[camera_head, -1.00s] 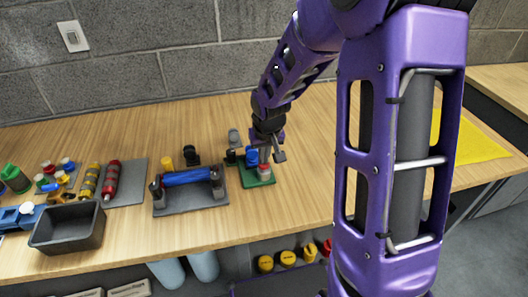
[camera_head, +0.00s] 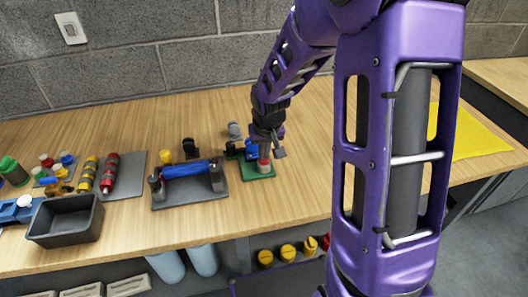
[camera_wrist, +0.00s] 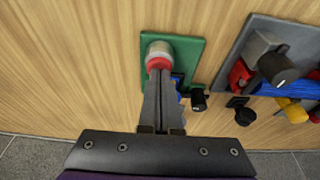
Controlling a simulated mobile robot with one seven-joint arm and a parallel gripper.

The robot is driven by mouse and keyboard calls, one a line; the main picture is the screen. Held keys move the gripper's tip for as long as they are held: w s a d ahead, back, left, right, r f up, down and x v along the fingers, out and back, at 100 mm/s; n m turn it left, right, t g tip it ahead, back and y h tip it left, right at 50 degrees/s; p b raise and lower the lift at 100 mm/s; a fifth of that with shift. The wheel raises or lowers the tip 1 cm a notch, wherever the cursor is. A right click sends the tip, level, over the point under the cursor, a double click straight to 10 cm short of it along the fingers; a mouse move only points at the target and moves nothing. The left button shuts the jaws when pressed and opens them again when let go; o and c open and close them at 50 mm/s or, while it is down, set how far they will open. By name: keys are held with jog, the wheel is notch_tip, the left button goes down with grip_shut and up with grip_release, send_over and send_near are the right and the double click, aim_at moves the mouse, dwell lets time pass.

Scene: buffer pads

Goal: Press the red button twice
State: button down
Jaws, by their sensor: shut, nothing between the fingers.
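The red button (camera_wrist: 158,64) sits on a grey cylindrical body on a green plate (camera_wrist: 188,75) in the wrist view. In the head view the button (camera_head: 264,163) is partly hidden behind my gripper, and the green plate (camera_head: 258,172) lies on the bench. My gripper (camera_wrist: 159,74) is shut and empty. Its fingertips point down at the red cap and overlap its edge in the wrist view. I cannot tell whether they touch it or how far the cap is pressed.
A grey pad with a blue roller (camera_head: 187,168) lies left of the green plate. A black tray (camera_head: 66,220) and a pad with red and yellow cylinders (camera_head: 111,172) are further left. A small blue part (camera_head: 250,151) is beside the button. The bench behind is mostly clear.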

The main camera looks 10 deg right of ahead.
notch_tip(320, 180, up, 5)
jog(key=p, duration=0.3)
jog(key=shift+s, duration=0.1)
jog(key=p+v, duration=0.1)
jog(key=v, duration=0.7)
jog(key=shift+s+r, duration=0.2)
jog(key=shift+r, duration=0.15)
jog(key=x, duration=0.5)
jog(key=b+x, duration=0.1)
jog(key=x, duration=0.5)
jog(key=shift+s+d, duration=0.1)
jog(key=shift+s, duration=0.15)
jog(key=shift+f, duration=0.7)
jog(key=shift+f, duration=0.1)
